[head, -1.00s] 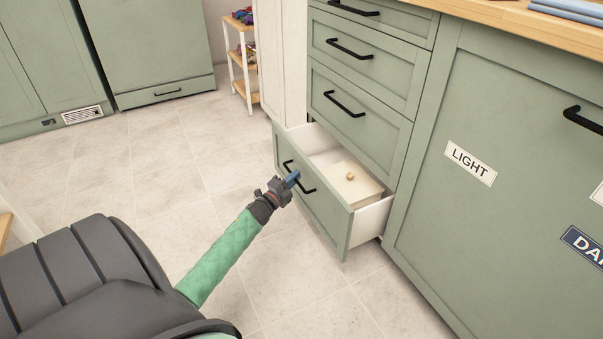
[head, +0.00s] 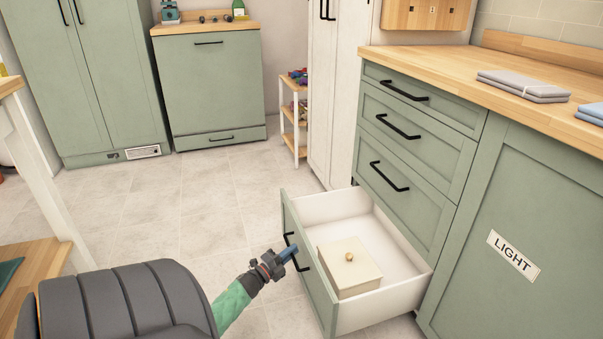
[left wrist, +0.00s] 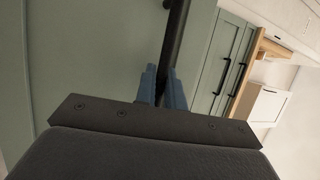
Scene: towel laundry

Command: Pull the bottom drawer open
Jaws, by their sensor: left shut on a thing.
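The bottom drawer (head: 312,268) of the green cabinet stands well out from the cabinet front, its white inside showing. A cream box with a lid and a round knob (head: 349,270) sits in it. My left gripper (head: 288,251) is at the drawer's black bar handle (head: 291,252). In the left wrist view the blue fingers (left wrist: 161,88) are shut around the dark handle bar (left wrist: 176,40). My right gripper is not in view.
Closed drawers (head: 412,165) are above the open one. A cabinet door labelled LIGHT (head: 513,255) is to the right. Folded cloths (head: 523,86) lie on the wooden counter. The tiled floor (head: 190,210) left of the drawer is clear.

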